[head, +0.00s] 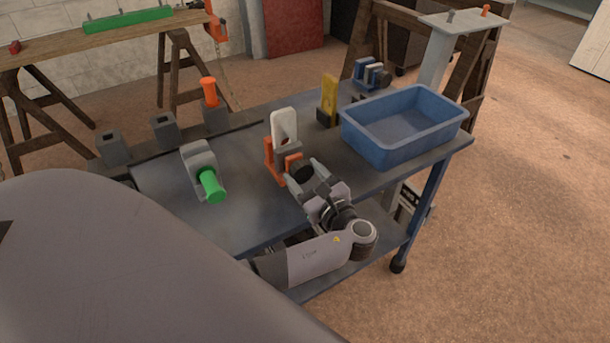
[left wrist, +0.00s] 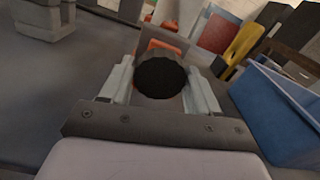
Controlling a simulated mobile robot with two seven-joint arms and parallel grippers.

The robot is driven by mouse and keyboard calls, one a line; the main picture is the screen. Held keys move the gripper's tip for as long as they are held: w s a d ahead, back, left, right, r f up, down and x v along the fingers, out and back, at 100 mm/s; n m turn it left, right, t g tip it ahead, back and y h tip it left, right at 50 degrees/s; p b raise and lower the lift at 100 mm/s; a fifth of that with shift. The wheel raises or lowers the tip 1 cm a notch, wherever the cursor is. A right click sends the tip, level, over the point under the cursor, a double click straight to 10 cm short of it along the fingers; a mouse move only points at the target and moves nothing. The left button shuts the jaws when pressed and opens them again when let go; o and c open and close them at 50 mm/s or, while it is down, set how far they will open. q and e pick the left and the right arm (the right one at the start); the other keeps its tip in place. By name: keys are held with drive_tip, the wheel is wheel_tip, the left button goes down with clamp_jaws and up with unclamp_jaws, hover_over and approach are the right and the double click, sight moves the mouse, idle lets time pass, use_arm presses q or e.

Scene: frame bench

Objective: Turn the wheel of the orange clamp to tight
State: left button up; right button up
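The orange clamp (head: 270,157) stands on the dark bench top, with a pale upright plate (head: 284,122) at it. Its round black wheel (head: 301,173) faces my left gripper. My left gripper (head: 303,177) reaches in from the front, fingers spread on either side of the wheel. In the left wrist view, the wheel (left wrist: 160,77) sits between the two fingers of my left gripper (left wrist: 160,86) and hides most of the orange clamp (left wrist: 163,46). The fingers are close to its rim; I cannot tell whether they touch. My right gripper is out of view.
A blue bin (head: 392,151) stands to the right, with a yellow piece (head: 329,98) beside it. A grey holder (head: 200,158) with a green handle (head: 211,186) stands left. Grey sockets, one with an orange handle (head: 209,92), line the back. Bench top between holder and clamp is clear.

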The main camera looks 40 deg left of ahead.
use_arm(q)
drive_tip(key=c, duration=0.5)
drive_tip(key=m+p, duration=0.2)
drive_tip(key=p, duration=0.1)
drive_tip(key=shift+r, duration=0.25)
drive_tip(key=shift+m+p, duration=0.4)
drive_tip(key=shift+p, duration=0.2)
drive_tip(key=shift+f+m+p, duration=0.2)
drive_tip(key=shift+m+p, duration=0.1)
drive_tip(key=shift+m, duration=0.4)
drive_tip(key=shift+f+m, duration=0.1)
drive_tip(key=shift+m, duration=1.2)
drive_tip(key=o, duration=1)
drive_tip(key=shift+o, duration=0.2)
